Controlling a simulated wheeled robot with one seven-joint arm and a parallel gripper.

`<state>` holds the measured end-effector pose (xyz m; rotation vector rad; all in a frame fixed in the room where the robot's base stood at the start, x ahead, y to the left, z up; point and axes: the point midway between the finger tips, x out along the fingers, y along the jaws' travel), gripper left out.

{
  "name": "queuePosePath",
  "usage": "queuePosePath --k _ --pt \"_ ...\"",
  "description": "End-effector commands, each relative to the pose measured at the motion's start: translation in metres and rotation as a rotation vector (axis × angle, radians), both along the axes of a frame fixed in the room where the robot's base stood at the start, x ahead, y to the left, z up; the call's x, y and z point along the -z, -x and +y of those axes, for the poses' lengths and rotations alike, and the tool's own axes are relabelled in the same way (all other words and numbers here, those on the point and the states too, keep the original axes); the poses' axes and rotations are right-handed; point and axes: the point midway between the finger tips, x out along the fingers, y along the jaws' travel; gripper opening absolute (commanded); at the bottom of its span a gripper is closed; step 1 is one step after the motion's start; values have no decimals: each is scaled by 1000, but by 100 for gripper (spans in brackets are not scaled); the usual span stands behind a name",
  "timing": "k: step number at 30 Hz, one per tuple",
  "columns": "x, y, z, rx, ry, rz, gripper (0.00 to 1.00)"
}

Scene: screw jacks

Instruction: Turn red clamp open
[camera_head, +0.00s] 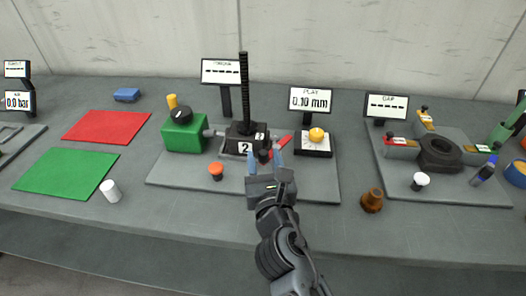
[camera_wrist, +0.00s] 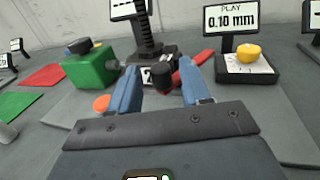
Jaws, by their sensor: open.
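The red clamp (camera_head: 284,142) is a flat red lever at the front right of the black screw jack (camera_head: 245,138). In the wrist view the red clamp (camera_wrist: 201,57) slants up to the right, partly hidden by my right finger. A black knob (camera_wrist: 161,74) at its near end shows between my blue fingers. My gripper (camera_head: 264,157) is open, pointing at the jack from the front; it also shows in the wrist view (camera_wrist: 159,68). I cannot tell whether a finger touches the lever or knob.
A green block (camera_head: 184,136) with a black knob stands left of the jack. An orange button (camera_head: 216,170) is at front left. A yellow knob on a black base (camera_head: 313,147) stands right, before the PLAY display (camera_head: 311,99) reading 0.10 mm. The plate's front right is clear.

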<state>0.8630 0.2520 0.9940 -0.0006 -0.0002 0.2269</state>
Motion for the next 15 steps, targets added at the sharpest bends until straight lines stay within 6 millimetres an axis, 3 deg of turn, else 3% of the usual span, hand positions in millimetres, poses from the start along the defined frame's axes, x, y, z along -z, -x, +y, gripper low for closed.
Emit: queuePosePath --k 6,15 --pt "0 -19 5 0 0 0 48" --pt "0 -22 5 -1 0 0 48"
